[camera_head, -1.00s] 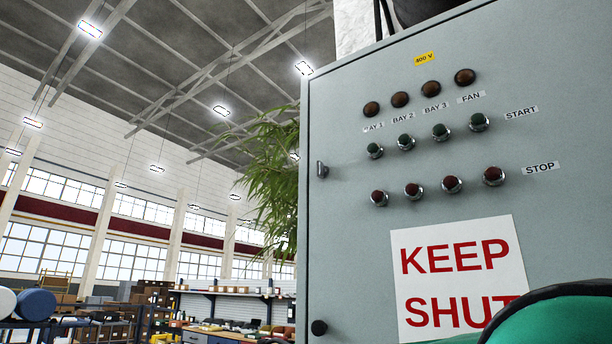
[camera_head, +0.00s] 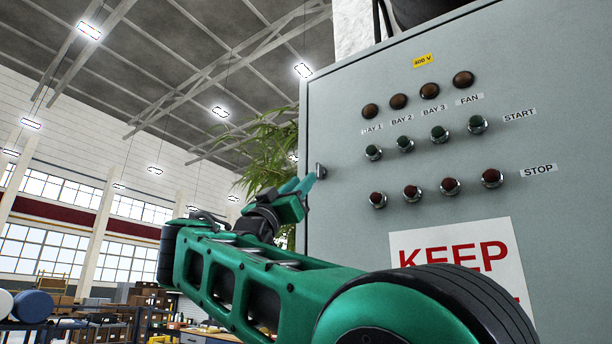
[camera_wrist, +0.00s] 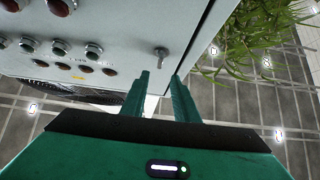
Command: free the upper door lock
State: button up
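The upper door lock (camera_head: 321,171) is a small metal turn-piece near the left edge of the grey cabinet door (camera_head: 400,270). It also shows in the wrist view, as a small grey piece (camera_wrist: 161,53) just beyond my fingertips. My gripper (camera_head: 309,183) is just left of and slightly below the lock in the head view. In the wrist view my gripper (camera_wrist: 160,78) has its two green fingers apart with nothing between them. The lock lies ahead of the gap, and I see no clear contact.
The door carries brown lamps (camera_head: 430,90), green START buttons (camera_head: 439,134), dark red STOP buttons (camera_head: 411,194) and a KEEP SHUT sign (camera_head: 450,237), partly covered by my arm. A leafy plant (camera_wrist: 252,40) is beside the cabinet's edge.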

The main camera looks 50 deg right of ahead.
aim_at(316, 168)
jog(key=shift+t, duration=0.3)
jog(key=x, duration=0.8)
jog(key=shift+d+r, duration=0.15)
jog(key=shift+d, duration=0.1)
